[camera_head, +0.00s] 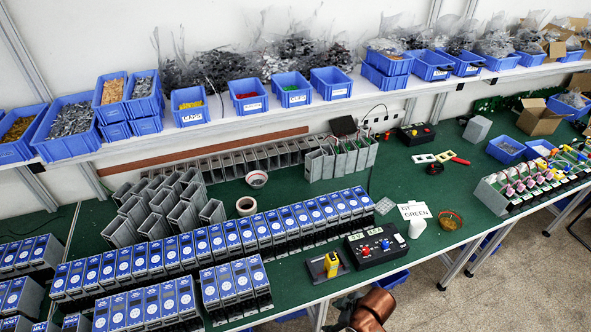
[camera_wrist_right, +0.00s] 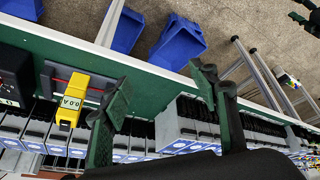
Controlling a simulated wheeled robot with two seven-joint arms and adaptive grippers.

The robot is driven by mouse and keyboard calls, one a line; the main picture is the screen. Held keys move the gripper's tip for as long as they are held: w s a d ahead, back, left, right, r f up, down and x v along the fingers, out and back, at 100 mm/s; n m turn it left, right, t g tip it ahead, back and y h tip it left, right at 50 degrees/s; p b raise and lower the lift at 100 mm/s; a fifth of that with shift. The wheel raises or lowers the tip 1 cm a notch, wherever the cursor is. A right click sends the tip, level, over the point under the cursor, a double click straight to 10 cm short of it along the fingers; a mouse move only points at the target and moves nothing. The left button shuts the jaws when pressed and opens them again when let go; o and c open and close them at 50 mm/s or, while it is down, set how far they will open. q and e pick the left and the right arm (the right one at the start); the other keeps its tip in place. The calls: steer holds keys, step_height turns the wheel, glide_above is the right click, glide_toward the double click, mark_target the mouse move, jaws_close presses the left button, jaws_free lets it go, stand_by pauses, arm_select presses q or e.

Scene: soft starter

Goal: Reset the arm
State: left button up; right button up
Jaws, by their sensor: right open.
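My right gripper (camera_wrist_right: 163,100) shows in the right wrist view with its two dark fingers spread wide and nothing between them. It hangs over the table's front edge area, above rows of grey-and-blue soft starter units (camera_wrist_right: 178,125). In the head view a copper-brown part of my arm (camera_head: 372,309) shows at the bottom edge, in front of the table; the fingers are not clear there. My left gripper does not show in the head view. Dark parts at the top right of the wrist view are too cut off to identify.
The green table (camera_head: 300,275) carries rows of soft starters (camera_head: 215,245), a yellow device (camera_head: 331,264), also in the wrist view (camera_wrist_right: 70,100), and a black control box (camera_head: 374,246). Blue bins (camera_head: 249,95) line the shelf behind. A blue bin (camera_wrist_right: 176,42) stands below the table edge.

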steer(key=s+d+f+m+h, duration=0.1)
steer(key=s+d+m+h, duration=0.1)
steer(key=s+d+m, duration=0.75)
steer(key=s+d+m+h, duration=0.3)
steer(key=s+d, duration=0.4)
steer(key=d, duration=0.7)
step_height(320, 180, down, 40)
steer(key=s+a+b, duration=0.2)
steer(key=b, duration=0.7)
steer(key=s+f+n+g+y+b, duration=0.1)
steer(key=s+f+b, duration=0.5)
steer(key=s+f, duration=1.3)
step_height(320, 180, down, 4)
steer(key=shift+s+g, duration=0.2)
steer(key=shift+g, duration=0.2)
